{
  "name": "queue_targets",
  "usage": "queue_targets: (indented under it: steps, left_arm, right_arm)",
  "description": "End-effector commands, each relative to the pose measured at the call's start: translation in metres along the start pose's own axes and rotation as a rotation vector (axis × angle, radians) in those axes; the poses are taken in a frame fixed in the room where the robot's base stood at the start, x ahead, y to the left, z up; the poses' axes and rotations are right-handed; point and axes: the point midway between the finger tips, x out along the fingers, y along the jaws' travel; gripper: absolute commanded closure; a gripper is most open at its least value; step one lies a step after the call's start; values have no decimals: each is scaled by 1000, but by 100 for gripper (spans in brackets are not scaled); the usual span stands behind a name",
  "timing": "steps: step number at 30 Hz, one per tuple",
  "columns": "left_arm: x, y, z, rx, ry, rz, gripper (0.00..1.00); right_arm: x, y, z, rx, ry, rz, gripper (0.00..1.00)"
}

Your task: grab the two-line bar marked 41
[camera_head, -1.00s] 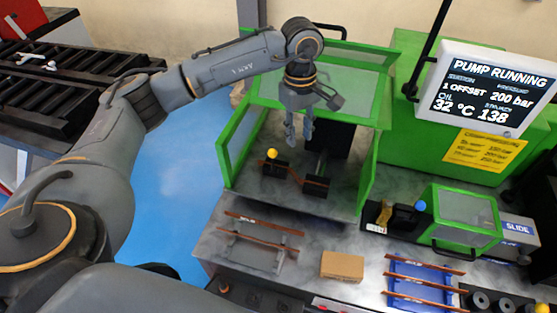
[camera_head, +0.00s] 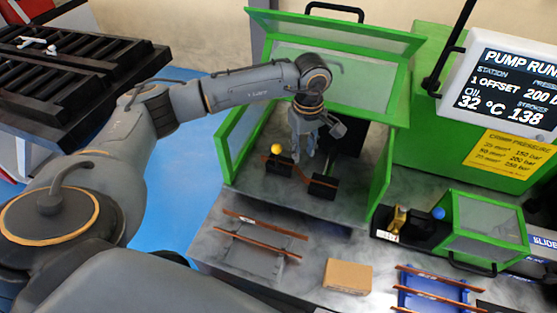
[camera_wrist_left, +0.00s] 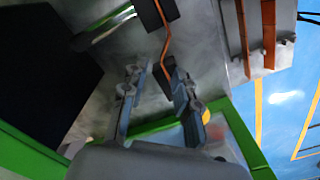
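A bent copper bar (camera_head: 298,173) lies across dark blocks inside the open green press enclosure; it also shows in the left wrist view (camera_wrist_left: 166,42). I cannot make out a mark on it. My left gripper (camera_head: 303,158) points down over this bar, close behind it. Straight copper bars (camera_head: 262,223) with small labels lie on a grey rack (camera_head: 255,258); the number 41 is not readable on any. My right gripper is not in view.
Green side walls and a raised clear cover (camera_head: 335,75) surround the press area. A yellow ball knob (camera_head: 277,149) stands left of the gripper. A cardboard box (camera_head: 347,276), a blue rack (camera_head: 425,303) with copper bars and a green guarded station (camera_head: 487,225) are nearby.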

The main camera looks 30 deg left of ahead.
Motion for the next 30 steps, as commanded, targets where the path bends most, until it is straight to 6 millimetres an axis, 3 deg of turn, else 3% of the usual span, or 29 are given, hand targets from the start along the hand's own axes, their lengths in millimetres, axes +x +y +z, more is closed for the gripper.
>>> queue_targets:
  steps: [10, 14, 18, 26, 30]
  left_arm:
    - [29, -4, 5, 1, -2, -3, 70]
    - [48, -10, 11, 1, -2, -4, 70]
    - [66, -8, 10, 1, -1, 0, 70]
    - [70, -8, 9, 1, 1, 1, 70]
    - [70, -8, 9, 1, 0, 1, 94]
  right_arm:
    - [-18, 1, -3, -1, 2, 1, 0]
    - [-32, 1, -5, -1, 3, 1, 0]
    - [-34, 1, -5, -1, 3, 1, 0]
    - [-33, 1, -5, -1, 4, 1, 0]
    - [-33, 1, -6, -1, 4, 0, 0]
